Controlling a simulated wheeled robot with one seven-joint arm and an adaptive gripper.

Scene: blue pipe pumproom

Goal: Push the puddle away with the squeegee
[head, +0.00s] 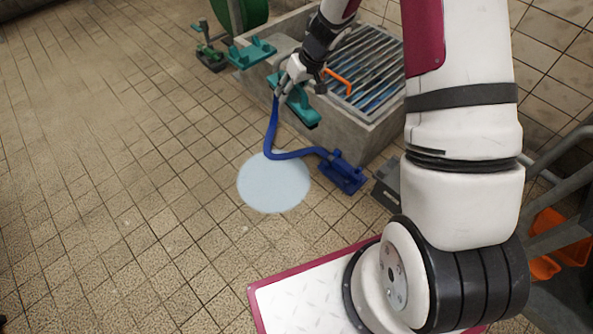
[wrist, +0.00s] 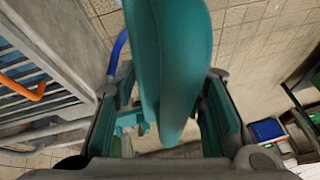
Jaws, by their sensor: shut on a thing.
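The puddle (head: 274,182) is a pale blue round patch on the tiled floor, left of my base in the head view. My gripper (head: 287,82) is above the near left edge of the concrete trough, beyond the puddle. It is shut on a long teal thing, which I take to be the squeegee (head: 300,108); it slants down to the right, apart from the puddle. In the wrist view the squeegee (wrist: 172,60) rises between the two fingers (wrist: 160,120) and hides much of the middle. Its lower end is hard to make out.
A bent blue pipe (head: 271,135) runs beside the puddle to a blue block (head: 342,172). The concrete trough (head: 362,135) with a grate (head: 365,60) and orange handle (head: 337,80) stands behind. Another teal fitting (head: 252,52) is at its left. Floor at left is clear.

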